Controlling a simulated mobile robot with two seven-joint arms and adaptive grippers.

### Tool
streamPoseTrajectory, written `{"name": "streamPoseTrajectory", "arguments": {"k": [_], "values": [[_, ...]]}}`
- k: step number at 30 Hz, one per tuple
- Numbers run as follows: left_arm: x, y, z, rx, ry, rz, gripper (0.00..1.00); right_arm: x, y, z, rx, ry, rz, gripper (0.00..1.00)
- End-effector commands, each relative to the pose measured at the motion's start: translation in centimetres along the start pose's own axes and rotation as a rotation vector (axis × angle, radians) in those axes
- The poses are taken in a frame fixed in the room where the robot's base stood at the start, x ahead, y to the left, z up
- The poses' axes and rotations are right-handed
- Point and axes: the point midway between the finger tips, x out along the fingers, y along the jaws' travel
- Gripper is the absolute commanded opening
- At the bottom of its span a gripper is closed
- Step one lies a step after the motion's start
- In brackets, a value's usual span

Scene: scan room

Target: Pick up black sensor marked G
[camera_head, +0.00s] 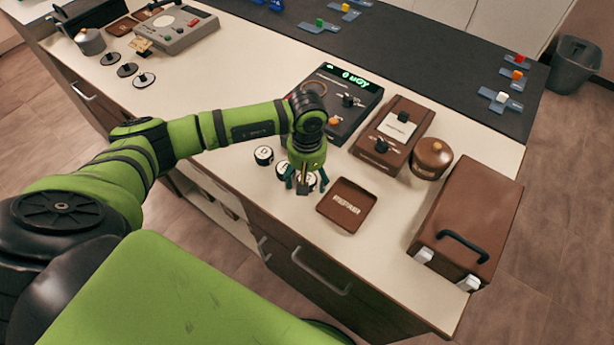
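Several small round black sensors with white lettered tops stand near the front edge of the counter. One sensor (263,155) is in clear view left of my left gripper; its letter is too small to read surely. Others lie under and around the fingers and are partly covered, so I cannot tell which is marked G. My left gripper (305,182) points down over this group with its teal fingers spread apart. A small dark piece shows between the fingers; I cannot tell whether it is part of the gripper. My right gripper is not in view.
A brown square tray (346,205) lies right of the gripper. Behind it stand a black device with a green display (345,85), a brown device (393,132) and a round brown pot (431,158). A brown case (468,215) stands at right. The counter left of the sensors is clear.

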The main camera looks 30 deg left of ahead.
Motion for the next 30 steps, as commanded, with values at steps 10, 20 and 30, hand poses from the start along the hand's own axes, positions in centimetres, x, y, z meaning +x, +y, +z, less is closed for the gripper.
{"name": "streamPoseTrajectory", "arguments": {"k": [10, 20, 30], "values": [[0.3, 0.0, 0.0, -0.001, 0.000, 0.001, 0.35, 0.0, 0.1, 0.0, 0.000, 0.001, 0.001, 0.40], [0.2, 0.0, 0.0, -0.001, 0.000, 0.001, 0.12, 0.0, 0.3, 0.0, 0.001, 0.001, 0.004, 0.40], [-1.7, 0.1, -0.1, -0.001, 0.004, 0.006, 0.12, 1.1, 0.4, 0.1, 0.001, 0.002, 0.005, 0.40]]}}
